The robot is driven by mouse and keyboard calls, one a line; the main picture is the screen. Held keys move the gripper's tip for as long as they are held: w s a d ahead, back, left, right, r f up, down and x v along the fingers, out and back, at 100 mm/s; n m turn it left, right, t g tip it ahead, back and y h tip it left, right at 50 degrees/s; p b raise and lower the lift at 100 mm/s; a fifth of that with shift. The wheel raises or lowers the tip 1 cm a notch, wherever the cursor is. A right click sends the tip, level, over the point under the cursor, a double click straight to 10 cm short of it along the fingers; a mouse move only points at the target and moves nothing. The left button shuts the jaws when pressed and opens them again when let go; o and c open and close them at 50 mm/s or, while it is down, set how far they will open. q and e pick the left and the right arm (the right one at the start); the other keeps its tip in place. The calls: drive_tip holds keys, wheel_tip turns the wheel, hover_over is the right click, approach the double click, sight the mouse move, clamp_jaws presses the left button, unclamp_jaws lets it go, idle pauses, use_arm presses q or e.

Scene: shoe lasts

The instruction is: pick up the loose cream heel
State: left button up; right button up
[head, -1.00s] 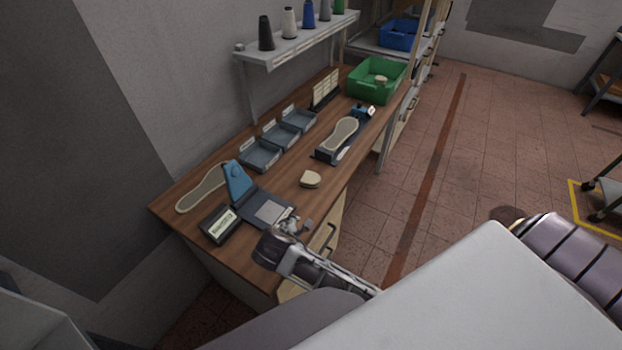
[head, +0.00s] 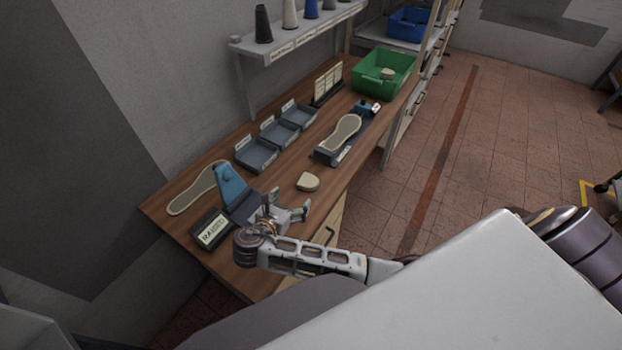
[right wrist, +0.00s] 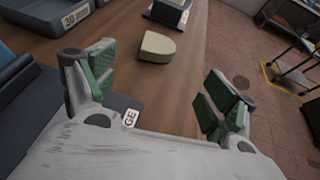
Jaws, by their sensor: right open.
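The loose cream heel (head: 307,182) lies flat on the wooden bench, near its front edge, with bare wood around it. In the right wrist view the heel (right wrist: 157,47) is beyond the fingertips, between the two fingers and nearer the left one. My right gripper (head: 288,203) is open and empty, just short of the heel and apart from it. Its green-padded fingers (right wrist: 158,90) are spread wide in the right wrist view. My left gripper is not in view.
A blue last stand (head: 231,187) and a sole (head: 196,188) are at the left. Several grey trays (head: 257,155) line the back. A holder with a cream sole (head: 342,133) stands beyond the heel. A green crate (head: 360,85), holding another cream piece (head: 387,74), is at the far end.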

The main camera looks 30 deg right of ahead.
drive_tip(key=shift+r, duration=0.15)
drive_tip(key=shift+a, duration=0.15)
drive_tip(key=shift+w+d, duration=0.1)
drive_tip(key=shift+d, duration=0.1)
approach(308, 183)
drive_tip(key=x, duration=0.2)
drive_tip(key=p+x, duration=0.1)
drive_tip(key=shift+w+d+r, duration=0.1)
drive_tip(key=shift+w+d, duration=0.15)
drive_tip(key=shift+w, duration=0.1)
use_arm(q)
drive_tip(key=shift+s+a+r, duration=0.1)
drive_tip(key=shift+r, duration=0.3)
use_arm(e)
drive_tip(key=shift+w+d, duration=0.1)
drive_tip(key=shift+d, duration=0.05)
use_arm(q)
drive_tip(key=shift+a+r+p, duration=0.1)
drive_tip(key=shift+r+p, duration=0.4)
use_arm(e)
drive_tip(key=shift+f+x, duration=0.15)
drive_tip(key=shift+x, duration=1.15)
drive_tip(key=shift+f+x, duration=0.15)
drive_tip(key=shift+x, duration=1.1)
drive_tip(key=c, duration=1.1)
